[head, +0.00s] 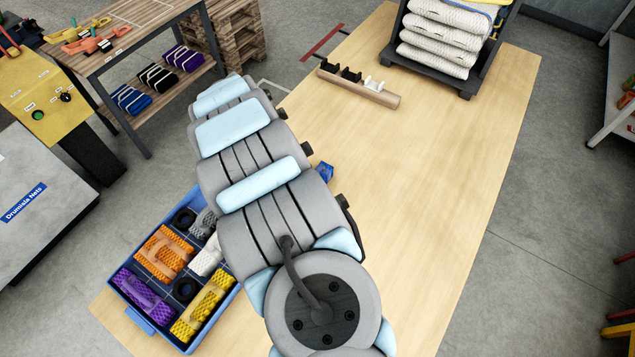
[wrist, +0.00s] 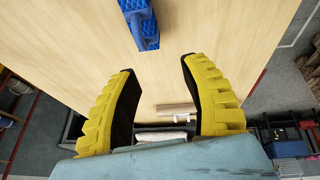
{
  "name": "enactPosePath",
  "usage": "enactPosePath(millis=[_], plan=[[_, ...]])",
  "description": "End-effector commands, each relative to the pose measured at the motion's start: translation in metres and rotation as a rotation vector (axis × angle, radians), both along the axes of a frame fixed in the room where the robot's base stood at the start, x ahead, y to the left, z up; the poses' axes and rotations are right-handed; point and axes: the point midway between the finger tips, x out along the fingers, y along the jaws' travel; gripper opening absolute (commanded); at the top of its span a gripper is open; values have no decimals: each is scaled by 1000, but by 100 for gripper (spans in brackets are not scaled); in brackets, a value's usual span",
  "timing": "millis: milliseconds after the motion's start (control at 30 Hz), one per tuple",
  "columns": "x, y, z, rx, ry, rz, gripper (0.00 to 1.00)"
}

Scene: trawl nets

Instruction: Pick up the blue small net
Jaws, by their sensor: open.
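A small blue net (wrist: 140,22) lies on the pale wooden table and shows at the top of the wrist view, cut by the edge. In the head view only a bit of this blue net (head: 325,172) shows at the right side of my arm, which hides the rest. My gripper (wrist: 158,66) has two yellow ribbed fingers with dark inner faces, spread wide with nothing between them. The blue net is beyond the fingertips, apart from them. My gripper is hidden by my arm in the head view.
A blue divided tray (head: 152,329) at the lower left holds orange, purple, yellow, grey and white nets and black rings. A wooden bar with hooks (head: 380,96) and a rack of folded white nets (head: 440,40) stand at the back. The table's right side (head: 440,190) is clear.

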Motion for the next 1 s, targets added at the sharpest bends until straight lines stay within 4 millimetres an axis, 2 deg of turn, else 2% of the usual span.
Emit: enactPosePath(millis=[100,267,700,767,1000], plan=[[-10,-19,7,-49,23,-35,45],[-14,-28,5,-70,33,-49,45],[-4,-43,-42,-69,35,-48,45],[-2,-46,-42,-68,36,-47,45],[3,-54,-64,-67,35,-48,45]])
